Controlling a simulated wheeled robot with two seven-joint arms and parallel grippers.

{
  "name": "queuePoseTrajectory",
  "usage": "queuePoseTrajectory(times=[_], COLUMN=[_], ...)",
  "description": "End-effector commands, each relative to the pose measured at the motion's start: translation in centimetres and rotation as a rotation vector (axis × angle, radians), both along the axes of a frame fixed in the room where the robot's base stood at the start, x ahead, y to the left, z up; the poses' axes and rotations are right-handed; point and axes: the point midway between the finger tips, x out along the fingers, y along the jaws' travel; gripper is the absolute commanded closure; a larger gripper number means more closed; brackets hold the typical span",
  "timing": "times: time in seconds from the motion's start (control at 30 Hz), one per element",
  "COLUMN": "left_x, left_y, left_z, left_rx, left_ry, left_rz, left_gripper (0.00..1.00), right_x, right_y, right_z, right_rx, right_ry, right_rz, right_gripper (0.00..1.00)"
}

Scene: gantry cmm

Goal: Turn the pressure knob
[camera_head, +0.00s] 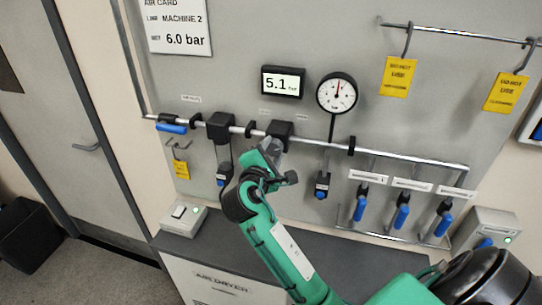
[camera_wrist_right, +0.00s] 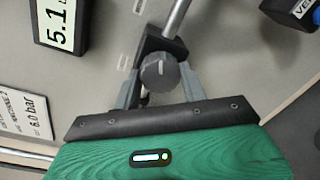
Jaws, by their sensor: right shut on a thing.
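The pressure knob (camera_wrist_right: 159,73) is a round dark grey knob with a light index line, under a black regulator block (camera_wrist_right: 163,44) on the pipe. The block also shows in the head view (camera_head: 280,130); the knob is hidden there by my gripper. My right gripper (camera_wrist_right: 160,82) is shut on the knob, one finger on each side of it. In the head view my right gripper (camera_head: 268,158) reaches up to the block from below. The digital display (camera_head: 282,82) reads 5.1, and the card (camera_head: 178,27) says 6.0 bar. My left gripper is out of view.
A dial gauge (camera_head: 337,93) stands just right of the display. Blue-handled valves (camera_head: 402,212) hang at the right, and yellow tags (camera_head: 398,76) hang from a rail. A grey cabinet top (camera_head: 215,236) lies below the panel.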

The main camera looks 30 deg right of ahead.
Motion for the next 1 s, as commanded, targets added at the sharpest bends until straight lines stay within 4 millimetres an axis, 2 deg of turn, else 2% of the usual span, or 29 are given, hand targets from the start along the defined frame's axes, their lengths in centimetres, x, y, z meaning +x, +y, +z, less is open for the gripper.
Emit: queuePoseTrajectory(times=[0.1,0.5,1.0], left_x=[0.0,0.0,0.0], left_y=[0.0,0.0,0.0], left_z=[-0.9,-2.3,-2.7], left_rx=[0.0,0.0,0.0], left_ry=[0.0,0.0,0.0], left_rz=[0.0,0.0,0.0], left_gripper=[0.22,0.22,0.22], right_x=[0.0,0.0,0.0], right_y=[0.0,0.0,0.0], right_z=[-0.4,-0.3,-0.2], right_rx=[0.071,0.233,0.279], right_ry=[-0.077,-0.266,-0.32], right_rz=[-0.001,-0.001,-0.001], right_gripper=[0.8,0.8,0.8])
